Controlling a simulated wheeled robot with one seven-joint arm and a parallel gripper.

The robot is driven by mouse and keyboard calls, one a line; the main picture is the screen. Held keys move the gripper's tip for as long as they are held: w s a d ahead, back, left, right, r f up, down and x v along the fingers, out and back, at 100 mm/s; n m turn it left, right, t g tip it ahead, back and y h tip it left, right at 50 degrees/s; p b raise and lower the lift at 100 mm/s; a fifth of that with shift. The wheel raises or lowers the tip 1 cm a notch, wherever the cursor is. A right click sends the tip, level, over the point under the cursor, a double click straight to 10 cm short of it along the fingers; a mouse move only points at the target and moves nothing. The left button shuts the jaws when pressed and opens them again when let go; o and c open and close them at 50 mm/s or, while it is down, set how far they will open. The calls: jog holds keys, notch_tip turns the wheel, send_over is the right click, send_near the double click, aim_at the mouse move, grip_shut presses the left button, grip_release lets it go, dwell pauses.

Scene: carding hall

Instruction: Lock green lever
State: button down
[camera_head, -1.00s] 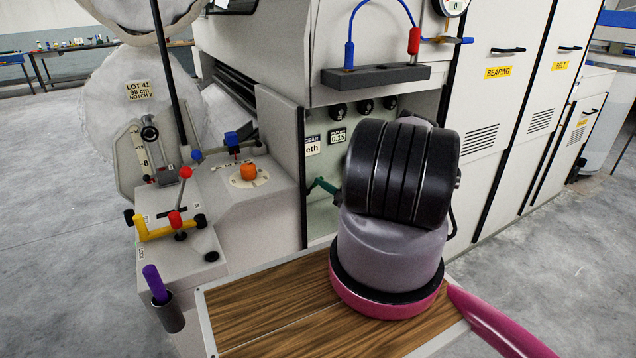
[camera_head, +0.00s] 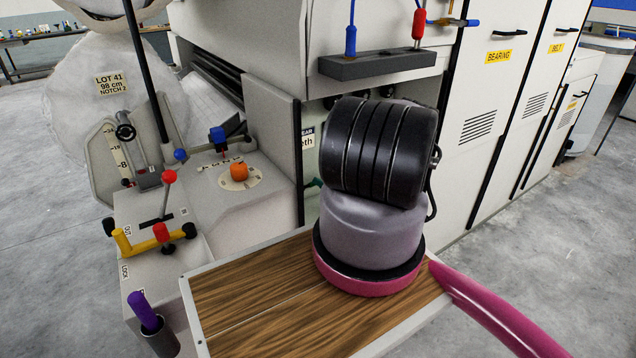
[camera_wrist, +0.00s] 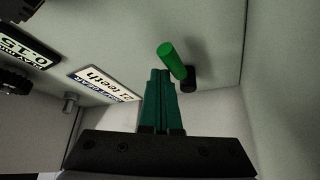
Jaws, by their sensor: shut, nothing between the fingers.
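The green lever (camera_wrist: 172,60) shows in the wrist view as a short bright green cylinder joined to a dark pivot (camera_wrist: 188,80) on a pale panel. My gripper (camera_wrist: 160,76) has dark teal fingers pressed together with nothing between them. Its tips appear just below and left of the lever in the wrist view; I cannot tell whether they touch. In the head view my dark arm covers most of this recess. A small teal-green bit shows at its left edge, and I cannot tell whether it is lever or finger.
A "21 teeth" label (camera_wrist: 105,84) and a metal knob (camera_wrist: 70,102) are left of my fingers. In the head view, a control console (camera_head: 160,262) with a yellow handle (camera_head: 140,240) and an orange knob (camera_head: 239,172) stands left. A grey side panel (camera_head: 262,140) edges the recess.

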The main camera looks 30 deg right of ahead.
dwell(0.3)
notch_tip(320, 180, up, 4)
jog(key=r, duration=0.1)
jog(key=s+f, duration=0.2)
jog(key=s, duration=0.1)
jog(key=s+f, duration=0.2)
jog(key=s, duration=0.1)
jog(key=s+f, duration=0.2)
jog(key=s, duration=0.1)
jog(key=shift+s+d+f, duration=0.1)
jog(key=shift+s+d, duration=0.1)
